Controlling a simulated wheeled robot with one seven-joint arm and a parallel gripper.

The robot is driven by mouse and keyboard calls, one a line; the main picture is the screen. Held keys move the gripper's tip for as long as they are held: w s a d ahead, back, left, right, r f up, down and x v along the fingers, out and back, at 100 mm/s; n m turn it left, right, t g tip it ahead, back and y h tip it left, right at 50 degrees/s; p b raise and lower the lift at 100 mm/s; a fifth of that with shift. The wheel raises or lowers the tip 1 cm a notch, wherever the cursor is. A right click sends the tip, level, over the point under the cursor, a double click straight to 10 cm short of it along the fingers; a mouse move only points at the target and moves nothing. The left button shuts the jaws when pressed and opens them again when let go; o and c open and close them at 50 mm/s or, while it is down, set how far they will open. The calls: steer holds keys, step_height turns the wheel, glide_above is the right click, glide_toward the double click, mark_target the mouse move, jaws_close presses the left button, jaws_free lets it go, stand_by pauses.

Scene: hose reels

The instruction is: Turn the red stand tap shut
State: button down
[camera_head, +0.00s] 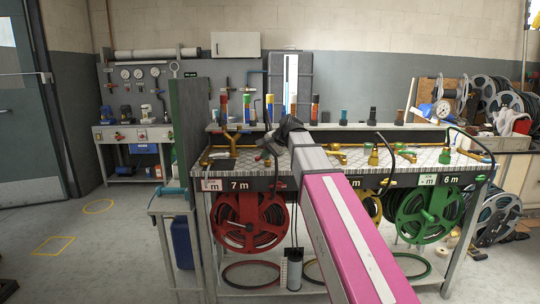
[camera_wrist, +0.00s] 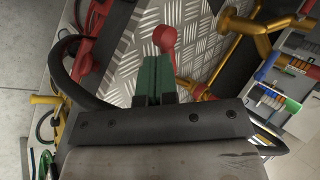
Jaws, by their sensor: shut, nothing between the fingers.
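A red tap lever with a rounded end (camera_wrist: 165,38) shows in the wrist view, above the ribbed metal bench top and just beyond my fingertips. Brass pipework (camera_wrist: 240,25) runs beside it on the right. My gripper (camera_wrist: 153,60) has its green fingers together, with nothing between them. The fingertips are close to the lever; I cannot tell whether they touch it. In the head view my gripper (camera_head: 265,154) is over the left-middle part of the bench, and I cannot make out the red lever there behind my arm.
The bench top (camera_head: 320,158) carries several brass fittings. Below hang a red hose reel (camera_head: 232,236) and a green hose reel (camera_head: 412,222). A black hose (camera_wrist: 78,75) curves left of my fingers in the wrist view. Open floor (camera_head: 110,250) lies to the left.

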steer(key=shift+a+m, duration=0.2)
steer(key=shift+m, duration=0.2)
steer(key=a+m+t+h, duration=0.1)
steer(key=m, duration=0.1)
steer(key=w+a+m+t+h, duration=0.1)
steer(key=m+h, duration=0.1)
steer(key=w+a+m+t+h, duration=0.1)
steer(key=m, duration=0.2)
steer(key=shift+a, duration=0.2)
steer(key=shift+w+a+h, duration=0.3)
steer(key=shift+w+a, duration=0.15)
steer(key=shift+w, duration=0.25)
stand_by(0.4)
stand_by(0.4)
